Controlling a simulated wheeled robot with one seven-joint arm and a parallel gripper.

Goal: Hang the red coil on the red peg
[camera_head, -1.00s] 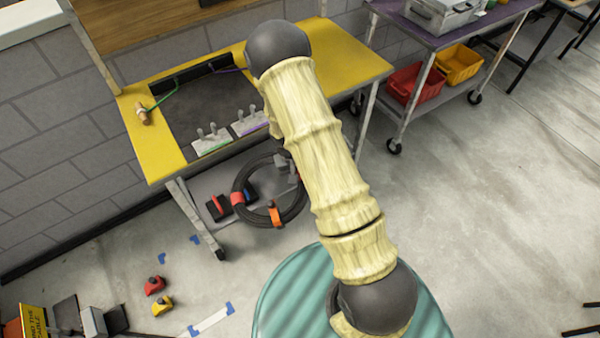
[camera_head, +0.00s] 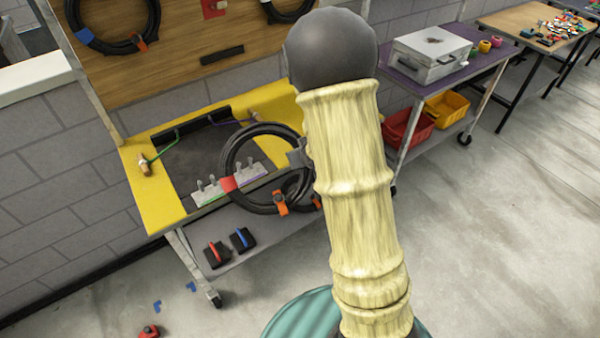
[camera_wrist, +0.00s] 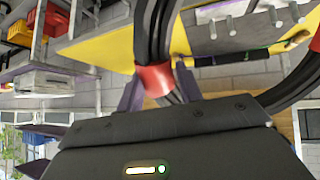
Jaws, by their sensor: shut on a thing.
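The red coil (camera_head: 229,150) is a black cable loop with a red band on its left side. My gripper (camera_head: 299,154), partly hidden by my arm in the head view, holds it at its right side, in front of the yellow workbench. In the wrist view my gripper (camera_wrist: 155,88) is shut around the coil's black strands (camera_wrist: 153,40) at a red band. An orange clip hangs low by the loop; I cannot tell whether it belongs to the coil. A red plate (camera_head: 213,8), apparently carrying the red peg, is cut by the top edge on the wooden board.
The wooden board (camera_head: 180,75) carries a black coil (camera_head: 72,25) with blue and orange bands at left, and another coil at top. A dark bar (camera_head: 222,55) sits below the red plate. The yellow bench (camera_head: 150,195) stands below. A purple cart (camera_head: 465,50) stands right.

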